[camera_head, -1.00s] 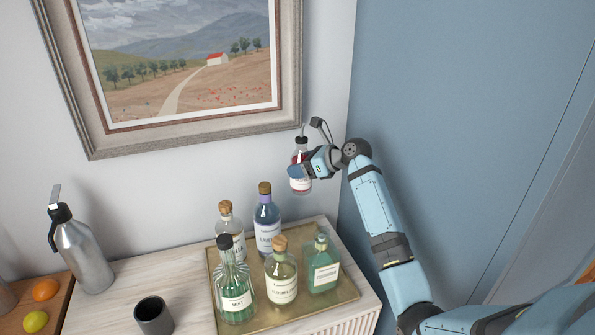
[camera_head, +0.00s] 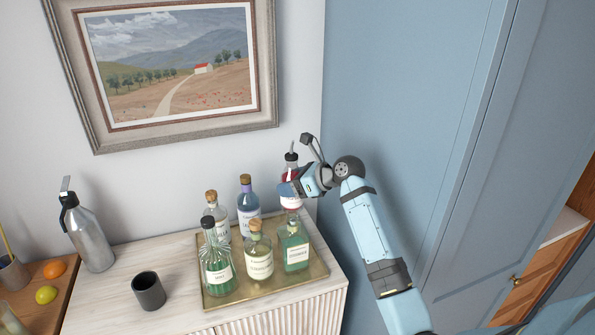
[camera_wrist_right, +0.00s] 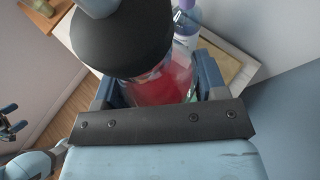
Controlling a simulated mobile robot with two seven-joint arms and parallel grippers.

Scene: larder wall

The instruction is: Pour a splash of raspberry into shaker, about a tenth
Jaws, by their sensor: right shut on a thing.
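My right gripper (camera_head: 293,188) is shut on the raspberry bottle (camera_head: 291,173), a clear bottle with red liquid, a pale label and a black pourer top. It is held roughly upright near the tray's back right corner; whether its base touches anything is hidden. In the right wrist view the bottle (camera_wrist_right: 160,88) sits between the fingers, its black top large in front. A dark grey open cup (camera_head: 149,291), which looks like the shaker, stands on the sideboard left of the tray; its inside is dark. Part of what seems my left gripper (camera_wrist_right: 12,128) shows at the wrist view's left edge.
A brass tray (camera_head: 318,268) holds several corked or capped bottles, including a green one (camera_head: 295,247) close below my gripper. A steel siphon (camera_head: 90,238) stands at the left. A wooden board (camera_head: 62,287) bears fruit. The sideboard (camera_head: 120,262) is clear around the cup.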

